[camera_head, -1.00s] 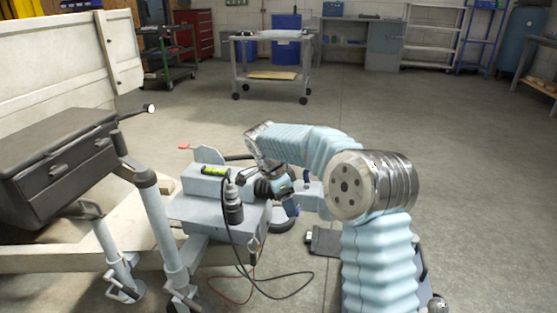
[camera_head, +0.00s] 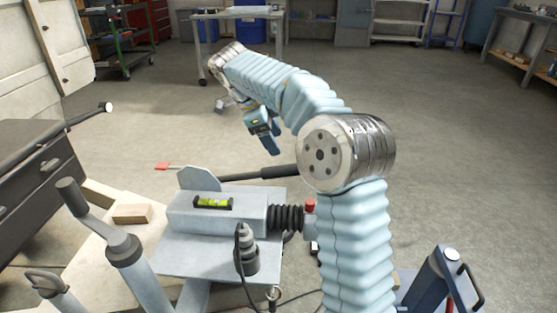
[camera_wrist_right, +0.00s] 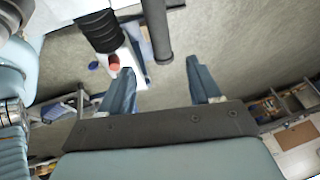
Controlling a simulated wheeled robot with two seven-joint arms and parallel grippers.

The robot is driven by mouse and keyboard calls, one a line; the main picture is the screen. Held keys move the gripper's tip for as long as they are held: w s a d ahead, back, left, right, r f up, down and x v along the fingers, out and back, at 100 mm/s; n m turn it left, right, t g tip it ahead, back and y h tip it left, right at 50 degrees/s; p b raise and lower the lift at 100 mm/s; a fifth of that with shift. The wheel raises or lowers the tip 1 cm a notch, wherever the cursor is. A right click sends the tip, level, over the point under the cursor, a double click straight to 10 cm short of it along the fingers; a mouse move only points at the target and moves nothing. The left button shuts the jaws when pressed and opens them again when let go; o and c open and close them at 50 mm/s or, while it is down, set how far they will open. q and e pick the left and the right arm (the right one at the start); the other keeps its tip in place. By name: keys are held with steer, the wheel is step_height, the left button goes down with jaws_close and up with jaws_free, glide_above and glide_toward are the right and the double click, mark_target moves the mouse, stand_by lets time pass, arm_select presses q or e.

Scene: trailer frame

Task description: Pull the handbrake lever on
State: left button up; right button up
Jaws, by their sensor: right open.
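The handbrake lever (camera_head: 262,174) is a dark rod with a thicker grip. It lies nearly level above the grey drawbar housing (camera_head: 217,213), beside a grey plate (camera_head: 199,178). Its right end is partly behind my right arm. My right gripper (camera_head: 263,137) is open and empty, pointing down above and beyond the lever. In the right wrist view, the gripper's fingers (camera_wrist_right: 160,86) are apart, and a dark rod (camera_wrist_right: 156,28), seemingly the lever, ends short of the gap between them. The rod does not appear to touch the fingers. My left gripper is out of view.
A black bellows (camera_head: 286,217) and a red-capped part (camera_head: 310,207) sit right of the housing. A spirit level (camera_head: 212,202) lies on top. A plug with a cable (camera_head: 246,255) is in front. A dark toolbox (camera_head: 40,165) stands left. Open floor lies beyond.

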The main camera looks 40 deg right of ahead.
mark_target(290, 166)
steer(key=b+x, duration=0.2)
steer(key=x, duration=1.1)
steer(key=shift+d+f, duration=0.15)
steer(key=shift+f, duration=0.1)
jaws_close()
